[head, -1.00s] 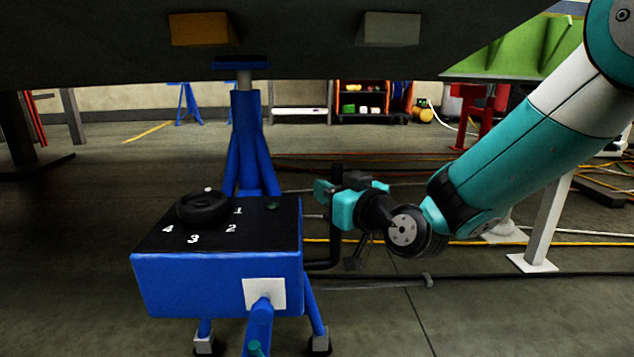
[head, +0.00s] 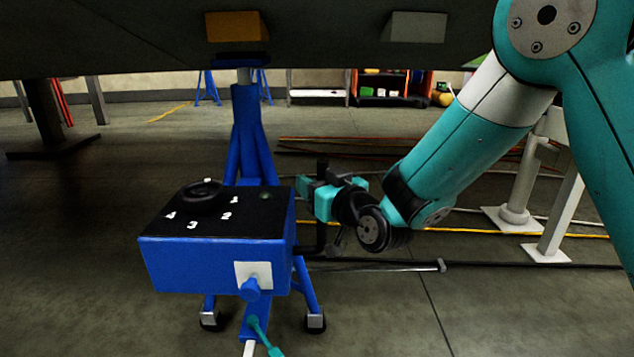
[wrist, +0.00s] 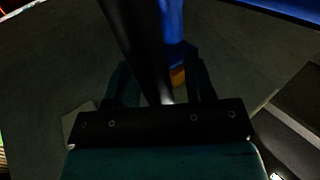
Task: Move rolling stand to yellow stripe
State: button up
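The rolling stand (head: 210,265) is a blue box with a black, numbered top on blue legs with casters. It stands upright at the lower left of the head view. A black knob or ring (head: 202,191) is on its top. A bent black handle (head: 321,232) rises at its right side. In the wrist view the dark handle (wrist: 138,45) runs between the fingers (wrist: 160,88); finger contact is dim. A yellow stripe (head: 168,113) lies on the floor at the far left.
A blue support (head: 247,130) stands behind the box, under the dark wing (head: 330,45). Cables or hoses, one yellow (head: 460,227), cross the floor at right near white posts (head: 555,215). A dark pedestal (head: 50,147) stands at left. Floor at front right is clear.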

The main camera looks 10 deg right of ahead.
jog(key=b+v, duration=1.6)
jog(key=v, duration=0.1)
jog(key=shift+s, duration=0.25)
